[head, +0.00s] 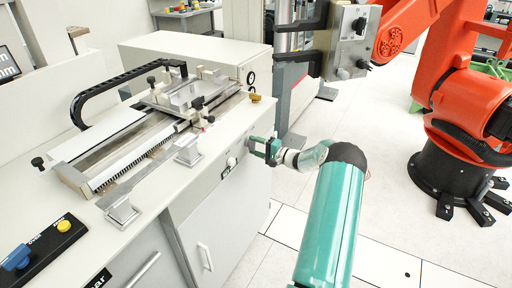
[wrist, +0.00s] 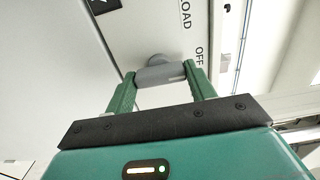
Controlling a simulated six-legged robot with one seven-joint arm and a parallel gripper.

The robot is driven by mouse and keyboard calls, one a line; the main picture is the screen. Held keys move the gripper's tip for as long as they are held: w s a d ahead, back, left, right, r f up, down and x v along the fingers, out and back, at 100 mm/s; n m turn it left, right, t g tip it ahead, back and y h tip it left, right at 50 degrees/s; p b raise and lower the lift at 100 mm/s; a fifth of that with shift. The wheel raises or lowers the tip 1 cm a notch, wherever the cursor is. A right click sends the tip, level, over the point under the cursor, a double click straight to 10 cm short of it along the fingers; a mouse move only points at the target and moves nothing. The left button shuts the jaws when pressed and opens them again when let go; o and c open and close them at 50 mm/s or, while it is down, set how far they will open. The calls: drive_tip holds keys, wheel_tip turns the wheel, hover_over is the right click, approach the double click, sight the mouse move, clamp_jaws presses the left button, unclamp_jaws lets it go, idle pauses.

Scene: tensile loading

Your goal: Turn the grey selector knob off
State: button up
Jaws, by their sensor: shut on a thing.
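The grey selector knob (wrist: 158,72) sits on the pale machine panel in the wrist view, with the printed words LOAD and OFF beside it. My gripper (wrist: 160,76) has its two green fingers on either side of the knob's grip bar and is shut on it. In the head view my gripper (head: 256,147) reaches the upper right of the cabinet front and hides the knob there.
A round pale knob (head: 231,161) is left of my gripper on the cabinet front. The bench top carries a metal fixture (head: 190,92) and a blue knob (head: 16,258). An orange robot arm (head: 470,105) stands at right. The floor between is clear.

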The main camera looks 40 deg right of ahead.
drive_tip(key=o, duration=1)
drive_tip(key=v, duration=1.3)
drive_tip(key=shift+s+d, duration=0.1)
drive_tip(key=shift+s, duration=0.3)
